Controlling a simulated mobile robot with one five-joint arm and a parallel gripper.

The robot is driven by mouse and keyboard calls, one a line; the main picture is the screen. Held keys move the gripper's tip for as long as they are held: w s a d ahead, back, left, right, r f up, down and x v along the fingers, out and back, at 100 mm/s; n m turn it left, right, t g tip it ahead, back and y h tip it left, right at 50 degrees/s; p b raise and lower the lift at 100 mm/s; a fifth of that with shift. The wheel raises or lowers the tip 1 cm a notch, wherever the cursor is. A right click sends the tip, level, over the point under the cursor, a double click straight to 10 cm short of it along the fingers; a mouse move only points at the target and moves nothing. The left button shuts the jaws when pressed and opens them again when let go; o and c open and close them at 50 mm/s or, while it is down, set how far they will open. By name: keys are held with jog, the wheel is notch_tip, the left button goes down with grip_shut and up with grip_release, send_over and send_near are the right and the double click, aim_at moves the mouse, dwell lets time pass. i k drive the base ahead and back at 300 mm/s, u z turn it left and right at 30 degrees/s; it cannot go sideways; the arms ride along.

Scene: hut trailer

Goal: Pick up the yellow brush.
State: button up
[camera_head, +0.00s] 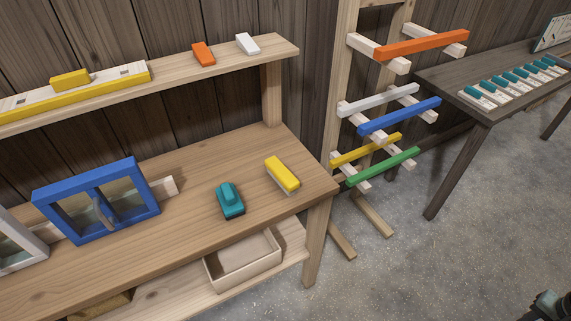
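The yellow brush (282,173) lies on the wooden workbench (190,230), near its right end. It is a yellow block with a pale underside that looks like bristles. Nothing touches it. A dark and teal piece of my arm, apparently my gripper (550,306), shows at the bottom right corner, cut off by the picture edge. It is over the floor, far from the brush. Its fingers cannot be made out.
A teal tool (230,200) lies left of the brush. A blue framed window (98,200) stands further left. A shelf (170,70) runs above the bench, holding an orange block (203,54). A rack with coloured bars (400,115) stands right. An open box (243,262) sits below. Floor at right is clear.

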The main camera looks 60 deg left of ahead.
aim_at(289, 184)
jog(key=u, duration=3.4)
